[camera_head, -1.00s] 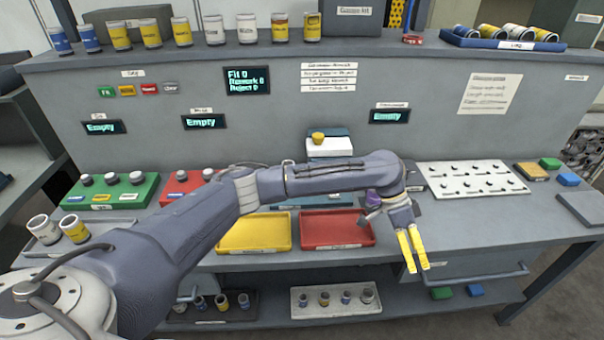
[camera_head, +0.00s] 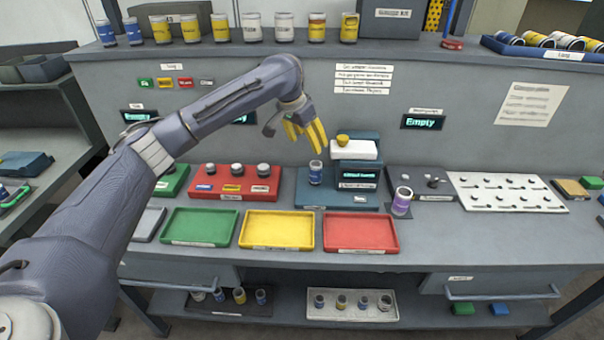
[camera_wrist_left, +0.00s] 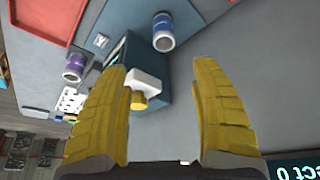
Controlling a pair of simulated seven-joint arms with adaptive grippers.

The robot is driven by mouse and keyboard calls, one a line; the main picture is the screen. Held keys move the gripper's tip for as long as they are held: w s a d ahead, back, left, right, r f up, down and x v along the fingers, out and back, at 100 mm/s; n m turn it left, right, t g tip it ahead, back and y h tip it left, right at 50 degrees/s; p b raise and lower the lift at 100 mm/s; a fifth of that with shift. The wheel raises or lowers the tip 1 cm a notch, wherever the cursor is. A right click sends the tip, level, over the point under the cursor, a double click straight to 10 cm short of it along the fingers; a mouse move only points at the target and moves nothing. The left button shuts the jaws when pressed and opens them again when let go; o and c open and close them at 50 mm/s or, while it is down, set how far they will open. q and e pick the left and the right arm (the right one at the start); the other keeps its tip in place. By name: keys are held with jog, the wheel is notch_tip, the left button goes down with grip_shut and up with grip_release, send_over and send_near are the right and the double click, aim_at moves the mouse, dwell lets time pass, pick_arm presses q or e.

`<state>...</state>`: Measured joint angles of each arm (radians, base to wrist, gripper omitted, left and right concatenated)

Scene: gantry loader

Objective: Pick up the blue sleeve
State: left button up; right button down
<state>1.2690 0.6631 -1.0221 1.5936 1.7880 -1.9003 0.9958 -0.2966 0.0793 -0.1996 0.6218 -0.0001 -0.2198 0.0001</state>
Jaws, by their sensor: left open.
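The blue sleeve (camera_head: 315,173), a small cylinder with a blue band and a pale stripe, stands upright on the blue-grey base of the gauge station (camera_head: 311,192). It also shows in the left wrist view (camera_wrist_left: 163,33), ahead of the fingers and apart from them. My left gripper (camera_head: 307,142) has yellow fingers and is open and empty, a little above and behind the sleeve. In the wrist view its fingers (camera_wrist_left: 160,65) are spread wide with nothing between their tips. My right gripper is not in view.
The gauge's white block with a yellow knob (camera_head: 343,140) stands right of the sleeve. A purple sleeve (camera_head: 402,201) stands further right. Green (camera_head: 199,243), yellow (camera_head: 276,246) and red (camera_head: 360,248) trays lie in front. Several cans line the shelf above.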

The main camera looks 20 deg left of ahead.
aim_at(316, 164)
pick_arm(q)
jog(key=x, duration=1.2)
jog(key=shift+w+a+f, duration=0.2)
jog(key=shift+f, duration=0.1)
jog(key=shift+x, duration=2.25)
jog(key=shift+a, duration=0.15)
grip_shut()
